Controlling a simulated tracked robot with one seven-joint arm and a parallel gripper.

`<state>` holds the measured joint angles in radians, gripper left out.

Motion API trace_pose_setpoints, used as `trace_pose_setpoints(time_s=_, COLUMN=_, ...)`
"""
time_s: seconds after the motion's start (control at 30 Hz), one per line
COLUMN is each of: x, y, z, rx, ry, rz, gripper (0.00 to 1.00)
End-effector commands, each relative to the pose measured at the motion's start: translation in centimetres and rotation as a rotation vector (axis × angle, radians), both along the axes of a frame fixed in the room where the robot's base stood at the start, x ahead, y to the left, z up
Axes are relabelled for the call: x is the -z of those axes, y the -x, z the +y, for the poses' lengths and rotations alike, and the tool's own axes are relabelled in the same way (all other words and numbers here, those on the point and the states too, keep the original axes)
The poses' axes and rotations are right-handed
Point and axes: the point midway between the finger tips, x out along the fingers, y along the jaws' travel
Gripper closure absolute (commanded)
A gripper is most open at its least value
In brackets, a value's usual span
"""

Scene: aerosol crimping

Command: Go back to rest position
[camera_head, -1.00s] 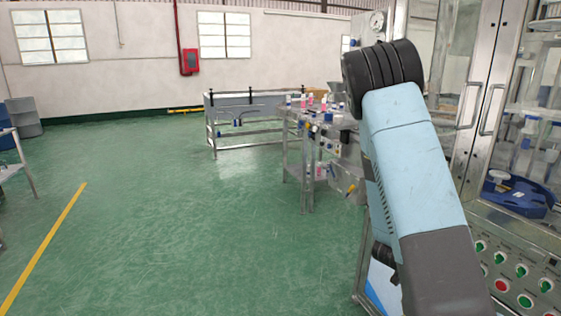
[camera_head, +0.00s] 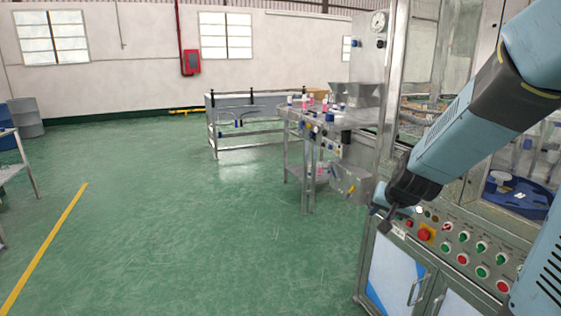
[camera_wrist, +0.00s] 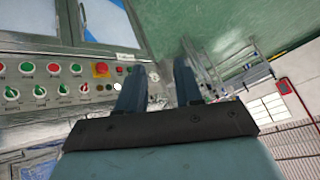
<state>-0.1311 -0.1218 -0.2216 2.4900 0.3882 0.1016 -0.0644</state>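My gripper (camera_wrist: 161,72) shows in the wrist view as two dark blue-grey fingers standing apart with nothing between them. In the head view my gripper (camera_head: 382,217) is small and dark at the end of my blue arm. It appears in front of the left end of the crimping machine's control panel (camera_head: 458,250). I cannot tell the exact gap between it and the panel. The panel, with its red and green buttons, also shows on the left of the wrist view (camera_wrist: 72,80).
The steel and glass machine cabinet (camera_head: 393,90) stands on the right, with a blue fixture (camera_head: 520,195) inside. A metal workbench (camera_head: 303,150) with small bottles stands behind it. A steel-framed table (camera_head: 248,135) is further back. The green floor (camera_head: 200,230) at centre and left is clear.

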Motion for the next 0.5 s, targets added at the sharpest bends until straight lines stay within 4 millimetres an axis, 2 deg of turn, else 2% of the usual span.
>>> trace_pose_setpoints(time_s=0.03, x=-1.4, y=0.9, z=0.5, rx=-0.029, ry=-0.005, rz=-0.002, gripper=0.65)
trace_pose_setpoints(time_s=0.2, x=-4.6, y=4.4, z=2.1, rx=-0.129, ry=-0.003, rz=0.024, gripper=0.65)
trace_pose_setpoints(time_s=0.5, x=-9.2, y=11.9, z=3.6, rx=-0.267, ry=0.067, rz=0.082, gripper=0.65)
